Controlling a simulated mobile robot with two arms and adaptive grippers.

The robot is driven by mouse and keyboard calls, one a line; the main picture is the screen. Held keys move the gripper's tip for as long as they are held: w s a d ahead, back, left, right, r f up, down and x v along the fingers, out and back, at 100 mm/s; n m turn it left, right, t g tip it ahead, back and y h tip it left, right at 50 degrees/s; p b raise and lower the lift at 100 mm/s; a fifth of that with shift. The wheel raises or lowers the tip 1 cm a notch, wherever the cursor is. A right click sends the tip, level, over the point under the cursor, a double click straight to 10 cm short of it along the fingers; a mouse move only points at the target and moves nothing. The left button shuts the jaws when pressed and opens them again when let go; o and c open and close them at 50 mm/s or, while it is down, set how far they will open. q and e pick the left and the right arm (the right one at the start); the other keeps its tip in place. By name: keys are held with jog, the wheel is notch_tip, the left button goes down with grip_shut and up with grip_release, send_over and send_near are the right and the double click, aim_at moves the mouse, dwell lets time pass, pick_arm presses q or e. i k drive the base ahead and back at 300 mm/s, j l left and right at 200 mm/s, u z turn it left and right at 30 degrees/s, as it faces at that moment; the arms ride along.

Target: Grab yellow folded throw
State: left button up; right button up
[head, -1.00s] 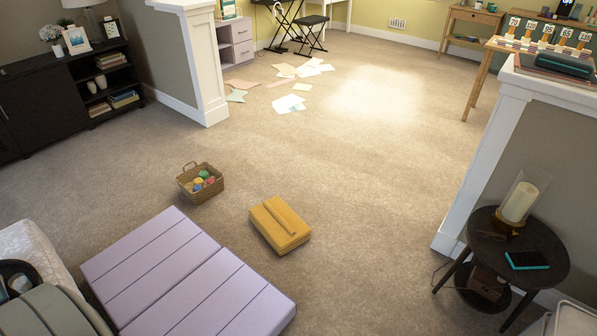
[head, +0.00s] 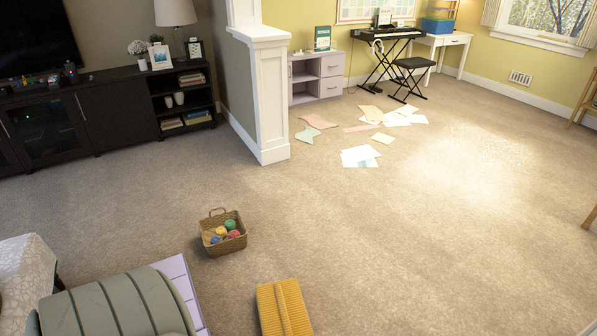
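The yellow folded throw (head: 284,308) lies on the carpet at the bottom centre of the head view. It looks ribbed, with a raised strip along its top, and the frame's lower edge cuts off its near end. Nothing is touching it that I can see. Neither of my grippers is in view.
A wicker basket (head: 223,243) of colourful balls stands just up-left of the throw. A lavender padded piece (head: 183,283) is mostly hidden by a grey-green ribbed shape (head: 115,305) at lower left. Papers (head: 361,157) lie farther off. Carpet to the right is clear.

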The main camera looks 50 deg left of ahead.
aim_at(282, 311)
jog(key=i+j+u, duration=0.1)
jog(key=i+u, duration=0.2)
jog(key=i, duration=0.2)
jog(key=i+u, duration=0.25)
jog(key=i, duration=0.2)
jog(key=i+l+u, duration=0.15)
jog(key=i+u, duration=0.15)
jog(key=i, duration=0.2)
jog(key=i+l+u, duration=0.25)
jog(key=i, duration=0.25)
jog(key=i+u, duration=0.25)
jog(key=u, duration=0.25)
jog(key=i+l+u, duration=0.15)
jog(key=u, duration=0.35)
jog(key=i+l+u, duration=0.25)
jog(key=u, duration=0.25)
jog(key=i+l+u, duration=0.15)
jog(key=u, duration=0.35)
jog(key=l, duration=0.1)
